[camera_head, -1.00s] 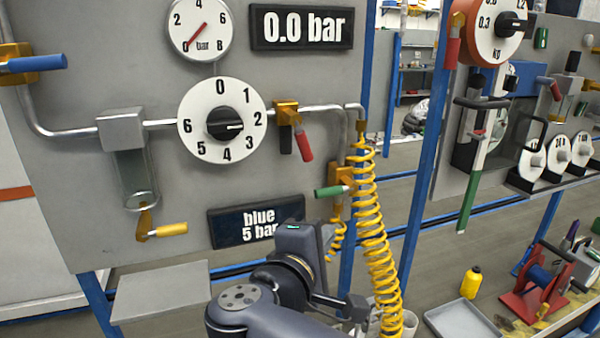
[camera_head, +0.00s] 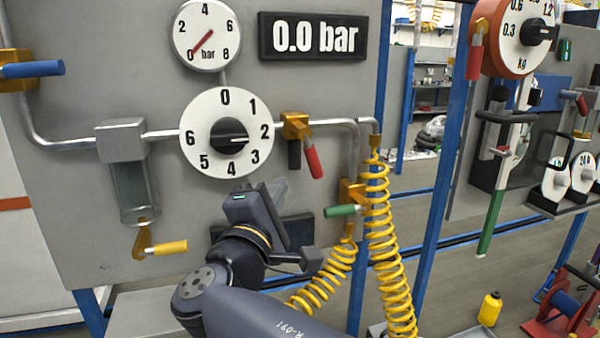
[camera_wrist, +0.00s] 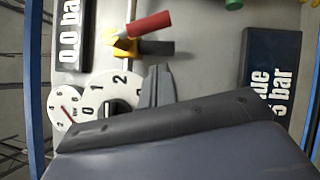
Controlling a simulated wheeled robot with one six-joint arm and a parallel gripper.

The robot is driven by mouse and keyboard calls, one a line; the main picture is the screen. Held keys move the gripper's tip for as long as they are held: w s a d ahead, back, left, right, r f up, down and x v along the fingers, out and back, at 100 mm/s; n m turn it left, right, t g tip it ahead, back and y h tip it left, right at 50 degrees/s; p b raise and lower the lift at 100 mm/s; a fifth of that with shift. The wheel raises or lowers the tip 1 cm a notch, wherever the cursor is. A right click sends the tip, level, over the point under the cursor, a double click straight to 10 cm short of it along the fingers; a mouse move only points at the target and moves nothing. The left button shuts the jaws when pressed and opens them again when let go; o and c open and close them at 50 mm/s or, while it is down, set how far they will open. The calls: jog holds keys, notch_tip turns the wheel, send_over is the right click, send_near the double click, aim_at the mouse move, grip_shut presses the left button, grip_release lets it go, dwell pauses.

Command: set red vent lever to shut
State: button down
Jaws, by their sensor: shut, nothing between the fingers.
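The red vent lever (camera_head: 313,162) hangs down and slightly right from its brass valve body (camera_head: 296,124), right of the large dial on the grey panel. A black stub (camera_head: 294,154) points down beside it. In the wrist view, turned sideways, the red lever (camera_wrist: 150,23) lies above the black stub (camera_wrist: 157,47). My gripper (camera_wrist: 158,80) is shut and empty. Its tip shows below the stub in that picture, apart from the lever. In the head view my wrist is below and left of the lever, and the fingers are mostly hidden.
A green lever (camera_head: 346,210) and yellow coiled hoses (camera_head: 385,240) are to the lower right. The selector dial (camera_head: 227,133) points near 2, and the display (camera_head: 313,37) reads 0.0 bar. A yellow lever (camera_head: 166,247) is at the lower left. My arm partly covers the blue label plate.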

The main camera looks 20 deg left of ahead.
aim_at(314, 162)
jog(key=w+d, duration=0.1)
jog(key=w, duration=0.1)
jog(key=w+d+r, duration=0.1)
jog(key=shift+w+d+r+p, duration=0.2)
jog(key=shift+w+d+p, duration=0.15)
jog(key=shift+d, duration=0.05)
jog(key=shift+w+d+f+n+b, duration=0.15)
jog(key=shift+n+b, duration=0.15)
jog(key=shift+b, duration=0.35)
